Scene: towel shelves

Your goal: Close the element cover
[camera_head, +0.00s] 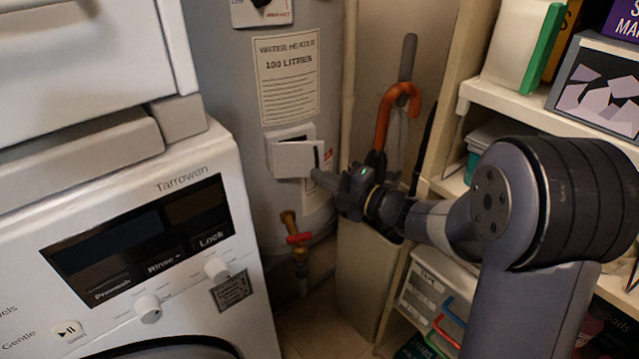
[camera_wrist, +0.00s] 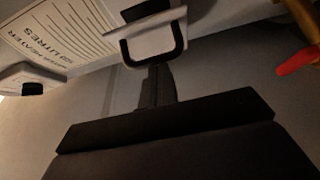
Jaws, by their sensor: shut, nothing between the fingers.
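The element cover (camera_head: 296,160) is a small white flap on the grey water heater (camera_head: 235,95). It stands out at an angle from its white housing (camera_head: 288,134), so it is ajar. A dark slot or handle shows near its right edge. My gripper (camera_head: 318,175) is shut and empty, with its tips close to the cover's lower right edge. In the wrist view the white cover (camera_wrist: 150,42) with a black U-shaped part is just beyond the shut fingers (camera_wrist: 156,75). I cannot tell whether they touch.
A white washing machine (camera_head: 130,230) stands at the left. A brass valve with a red handle (camera_head: 298,238) is below the cover. Loaded shelves (camera_head: 520,107) stand at the right.

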